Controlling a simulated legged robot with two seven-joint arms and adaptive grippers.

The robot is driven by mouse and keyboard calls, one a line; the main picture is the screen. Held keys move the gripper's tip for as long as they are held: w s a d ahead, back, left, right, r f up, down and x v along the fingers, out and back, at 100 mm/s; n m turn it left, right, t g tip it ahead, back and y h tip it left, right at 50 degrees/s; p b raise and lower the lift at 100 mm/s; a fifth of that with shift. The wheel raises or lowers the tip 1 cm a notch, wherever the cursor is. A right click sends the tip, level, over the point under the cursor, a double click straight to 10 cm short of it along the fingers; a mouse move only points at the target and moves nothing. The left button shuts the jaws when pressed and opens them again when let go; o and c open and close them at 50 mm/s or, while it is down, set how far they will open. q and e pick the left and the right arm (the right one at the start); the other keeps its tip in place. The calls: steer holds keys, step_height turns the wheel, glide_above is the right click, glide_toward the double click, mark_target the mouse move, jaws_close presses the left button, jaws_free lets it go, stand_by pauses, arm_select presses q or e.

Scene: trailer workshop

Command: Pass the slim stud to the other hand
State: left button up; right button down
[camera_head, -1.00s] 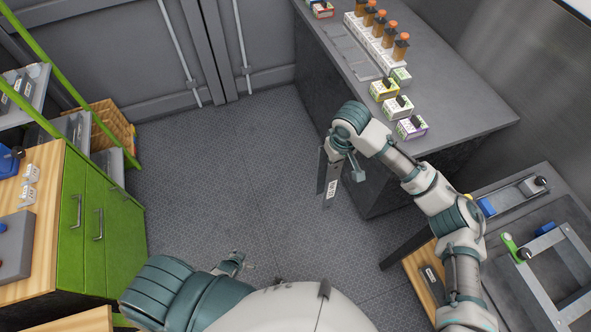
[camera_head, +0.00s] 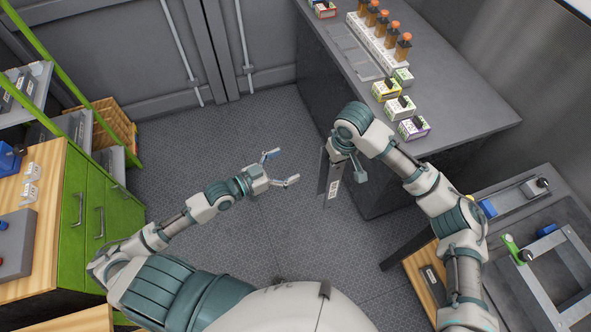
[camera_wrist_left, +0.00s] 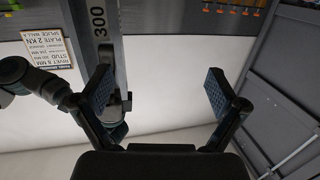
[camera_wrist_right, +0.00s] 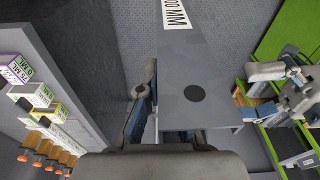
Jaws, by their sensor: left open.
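The slim stud (camera_head: 334,186) is a long flat grey piece with a white "300 MM" label, hanging upright in the air in the head view. My right gripper (camera_head: 345,165) is shut on it near the top; the fingers are partly hidden. In the right wrist view the stud (camera_wrist_right: 190,75) runs away from the fingers, with a dark round hole. My left gripper (camera_head: 283,167) is open and empty, left of the stud and apart from it. In the left wrist view the stud (camera_wrist_left: 102,30) stands beyond the left finger, outside the middle of the jaws.
A grey bench (camera_head: 465,105) with small boxes and orange-capped bottles is behind my right arm. A green cabinet (camera_head: 90,210) is at the left. A table with a grey frame (camera_head: 540,262) is at the lower right. The floor between is clear.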

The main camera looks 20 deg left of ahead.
arm_select(q)
steer(key=s+d+r+m+g+h, duration=0.25)
steer(key=s+d+r, duration=0.25)
steer(key=r, duration=0.3)
steer(key=r+x, duration=0.1)
steer(key=x, duration=1)
steer(key=shift+w+d+f+t+h, duration=0.15)
steer(key=shift+d+f+t+h, duration=0.05)
steer(key=shift+d+t+h, duration=0.2)
steer(key=shift+a, duration=0.1)
steer(key=c, duration=1.4)
steer(key=shift+c, duration=0.2)
arm_select(e)
steer(key=c, duration=1.2)
jaws_free()
steer(key=shift+c, duration=0.2)
